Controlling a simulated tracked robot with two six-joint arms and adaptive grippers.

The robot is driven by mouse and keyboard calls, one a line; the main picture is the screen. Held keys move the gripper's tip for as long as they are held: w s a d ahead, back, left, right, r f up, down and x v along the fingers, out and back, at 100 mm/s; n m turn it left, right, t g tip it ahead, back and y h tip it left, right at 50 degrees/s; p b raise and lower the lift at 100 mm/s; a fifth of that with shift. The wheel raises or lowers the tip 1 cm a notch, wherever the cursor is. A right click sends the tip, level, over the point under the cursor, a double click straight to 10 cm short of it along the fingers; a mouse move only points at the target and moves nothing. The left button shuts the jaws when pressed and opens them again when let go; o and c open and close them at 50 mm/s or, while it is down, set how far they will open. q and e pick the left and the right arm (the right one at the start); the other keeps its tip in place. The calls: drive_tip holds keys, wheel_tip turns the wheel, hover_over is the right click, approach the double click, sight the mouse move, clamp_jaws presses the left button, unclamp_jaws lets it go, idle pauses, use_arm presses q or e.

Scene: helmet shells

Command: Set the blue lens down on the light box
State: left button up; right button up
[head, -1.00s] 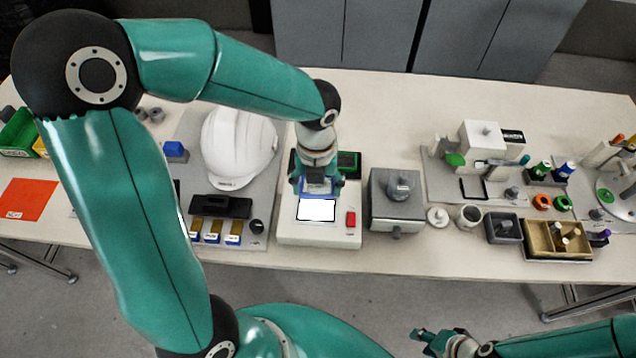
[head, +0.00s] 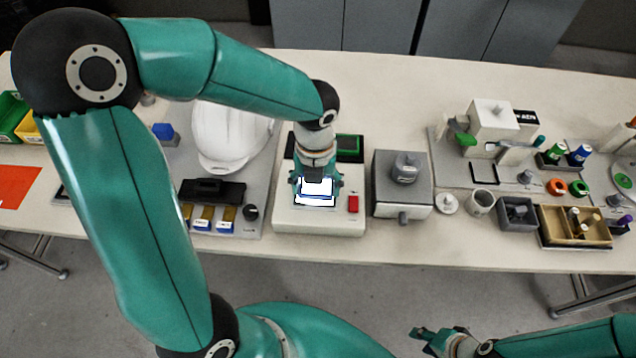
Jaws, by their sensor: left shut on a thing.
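The light box (head: 285,218) is a white box on the bench with a bright lit panel, a red switch on its right and a dark strip with a green part at its back. My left gripper (head: 317,190) points down over the lit panel. It is shut on the blue lens (head: 318,196), of which only a thin blue edge shows against the bright panel. I cannot tell whether the lens touches the panel. My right gripper (head: 428,338) is low at the bottom edge, away from the bench; its jaw opening is unclear.
A grey box (head: 403,190) stands close on the right, then a white jar (head: 481,202) and a divided wooden tray (head: 570,238).

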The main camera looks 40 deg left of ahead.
use_arm(q)
drive_tip(key=shift+f+b, duration=0.35)
drive_tip(key=shift+f, duration=0.15)
idle(0.3)
drive_tip(key=o, duration=1.2)
drive_tip(key=shift+r, duration=0.1)
